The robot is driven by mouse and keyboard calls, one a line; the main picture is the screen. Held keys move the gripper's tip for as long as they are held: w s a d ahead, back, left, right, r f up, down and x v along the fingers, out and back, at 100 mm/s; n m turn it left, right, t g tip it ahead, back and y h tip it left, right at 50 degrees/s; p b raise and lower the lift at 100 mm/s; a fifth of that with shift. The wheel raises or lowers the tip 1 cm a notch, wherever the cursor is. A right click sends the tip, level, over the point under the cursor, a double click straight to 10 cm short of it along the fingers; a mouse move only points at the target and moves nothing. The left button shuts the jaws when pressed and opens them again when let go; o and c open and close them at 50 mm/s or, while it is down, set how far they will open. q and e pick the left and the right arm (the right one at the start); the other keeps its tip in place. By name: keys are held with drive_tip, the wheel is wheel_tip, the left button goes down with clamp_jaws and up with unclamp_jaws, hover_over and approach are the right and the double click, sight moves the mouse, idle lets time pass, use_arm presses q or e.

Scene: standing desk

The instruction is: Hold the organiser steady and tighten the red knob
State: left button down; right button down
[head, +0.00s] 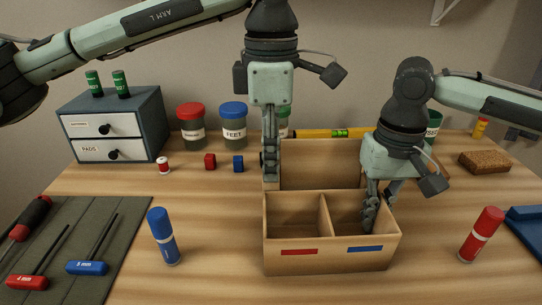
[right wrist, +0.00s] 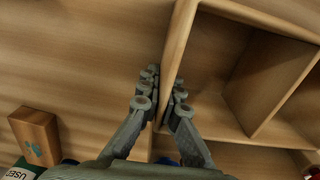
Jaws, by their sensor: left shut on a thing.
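The organiser (head: 332,259) is a light wooden box with two front compartments, a taller rear panel, and red and blue labels on its front. It also fills much of the right wrist view (right wrist: 236,103). My left gripper (head: 269,172) points down at its rear left edge and is shut on it. My right gripper (head: 380,205) is at the right front compartment. In the right wrist view its fingers (right wrist: 166,92) straddle a thin wall; whether they press on it is unclear. I can make out no red knob on the organiser.
A blue marker (head: 163,236) stands left of the organiser and a red marker (head: 481,235) to its right. A tool mat (head: 110,235) lies at the left. A brown block (head: 484,162) lies far right.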

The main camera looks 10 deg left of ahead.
use_arm(q)
drive_tip(key=c, duration=1.3)
unclamp_jaws()
drive_tip(key=shift+c, duration=0.2)
wheel_tip(320, 180, up, 12)
